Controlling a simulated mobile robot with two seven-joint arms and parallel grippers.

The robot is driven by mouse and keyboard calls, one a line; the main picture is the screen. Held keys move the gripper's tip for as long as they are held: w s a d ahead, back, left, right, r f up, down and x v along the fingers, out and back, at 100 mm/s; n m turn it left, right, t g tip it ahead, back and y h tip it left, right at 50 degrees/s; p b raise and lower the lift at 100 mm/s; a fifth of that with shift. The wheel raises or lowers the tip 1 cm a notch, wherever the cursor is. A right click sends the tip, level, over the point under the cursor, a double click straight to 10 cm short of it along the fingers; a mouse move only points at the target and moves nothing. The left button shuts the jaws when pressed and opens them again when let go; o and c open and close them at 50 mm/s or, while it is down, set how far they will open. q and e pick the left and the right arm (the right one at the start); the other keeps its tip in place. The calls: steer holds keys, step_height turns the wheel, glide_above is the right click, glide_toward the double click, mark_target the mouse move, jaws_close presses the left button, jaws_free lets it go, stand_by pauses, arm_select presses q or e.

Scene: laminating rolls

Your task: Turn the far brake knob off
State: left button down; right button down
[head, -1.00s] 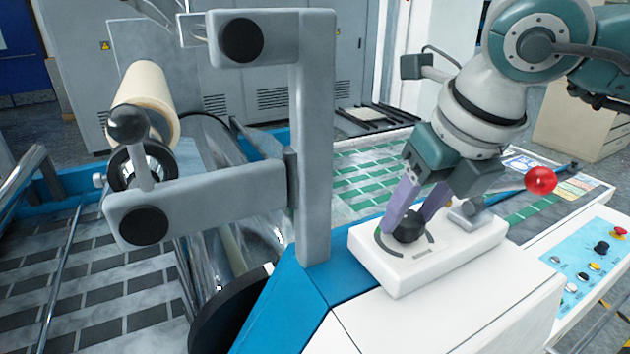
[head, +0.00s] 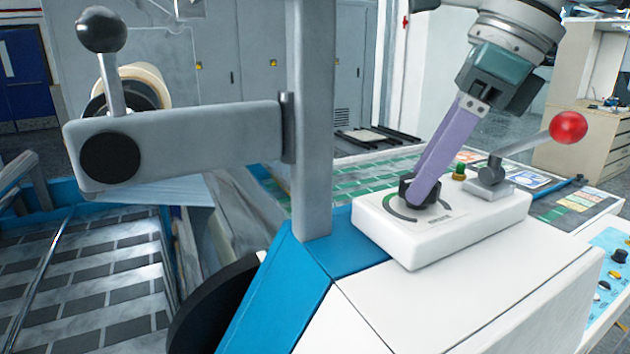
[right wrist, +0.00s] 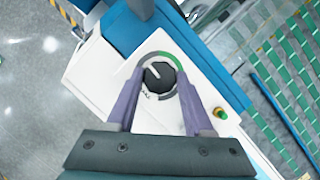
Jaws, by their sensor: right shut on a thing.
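The black brake knob (head: 408,190) sits on a white control box (head: 450,240) on top of the white machine housing. A grey and green arc is printed around it. My right gripper (head: 420,190) reaches down from the upper right and is shut on the knob, its purple fingers on either side. In the right wrist view the knob (right wrist: 159,77) shows between the two fingertips, with a light pointer line toward the upper left of its face. My left gripper is not in view.
A lever with a red ball (head: 568,127) and a small green button (head: 460,168) stand right of the knob. A grey upright post (head: 312,120) with a side arm (head: 200,145) stands to the left. A button panel (head: 612,270) is at the lower right.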

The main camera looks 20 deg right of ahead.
steer(key=n, duration=0.2)
steer(key=n+g+b, duration=0.1)
steer(key=n, duration=0.1)
steer(key=shift+w+n+g+y, duration=0.15)
steer(key=shift+n+g+y, duration=0.15)
steer(key=shift+y, duration=0.1)
steer(key=n+g, duration=0.1)
steer(key=n, duration=0.2)
steer(key=shift+w+r+n+b, duration=0.1)
steer(key=shift+n+b, duration=0.2)
steer(key=shift+b, duration=0.1)
steer(key=shift+n+g, duration=0.5)
steer(key=shift+n, duration=0.2)
steer(key=shift+c, duration=1.4)
jaws_free()
steer(key=shift+d, duration=0.1)
